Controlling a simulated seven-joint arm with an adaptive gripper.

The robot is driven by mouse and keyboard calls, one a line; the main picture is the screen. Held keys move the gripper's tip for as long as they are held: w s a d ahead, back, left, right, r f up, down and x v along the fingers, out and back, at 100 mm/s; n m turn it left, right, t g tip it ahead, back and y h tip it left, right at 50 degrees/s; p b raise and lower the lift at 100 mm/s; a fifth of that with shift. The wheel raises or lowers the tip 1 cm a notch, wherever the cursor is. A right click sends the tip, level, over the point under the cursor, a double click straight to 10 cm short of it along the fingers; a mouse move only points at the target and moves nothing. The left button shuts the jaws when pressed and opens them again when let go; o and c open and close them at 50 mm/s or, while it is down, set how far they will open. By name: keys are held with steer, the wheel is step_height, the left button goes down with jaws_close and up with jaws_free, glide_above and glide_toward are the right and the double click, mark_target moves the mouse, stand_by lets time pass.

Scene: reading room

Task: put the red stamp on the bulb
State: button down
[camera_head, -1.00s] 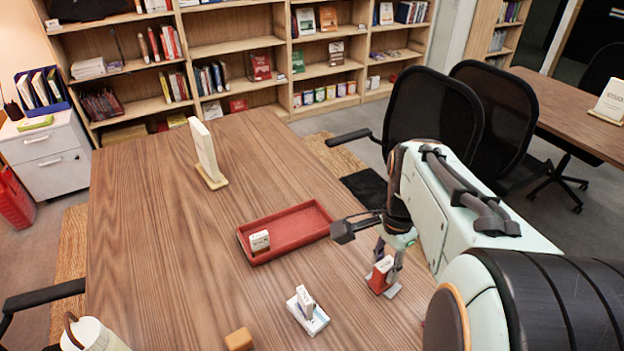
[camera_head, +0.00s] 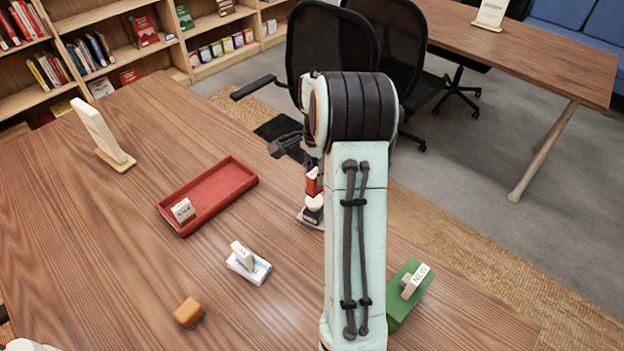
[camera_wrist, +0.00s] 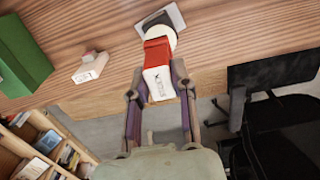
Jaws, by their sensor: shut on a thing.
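The red stamp (camera_head: 313,186) is held between the fingers of my gripper (camera_head: 311,176), right of the red tray in the head view. In the wrist view the stamp (camera_wrist: 157,52), red with a white marked end, sits between the two fingers of my gripper (camera_wrist: 160,92). The white round bulb (camera_head: 314,203) is directly below the stamp, on a dark neck above a pale base plate. The bulb (camera_wrist: 162,33) also shows beyond the stamp in the wrist view, partly hidden. I cannot tell whether stamp and bulb touch. My arm hides part of the gripper.
The red tray (camera_head: 225,190) holds a small white stamp (camera_head: 183,210). A white stamp on a pad (camera_head: 248,262) and a tan block (camera_head: 189,312) are nearer. A green box (camera_head: 398,308) with a white "NEW" stamp (camera_head: 414,281) stands right. A sign (camera_head: 103,135) stands left.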

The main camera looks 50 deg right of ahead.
mark_target(314, 184)
steer(key=shift+f, duration=1.55)
steer(key=c, duration=0.9)
jaws_free()
steer(key=shift+f, duration=0.15)
steer(key=shift+c, duration=0.2)
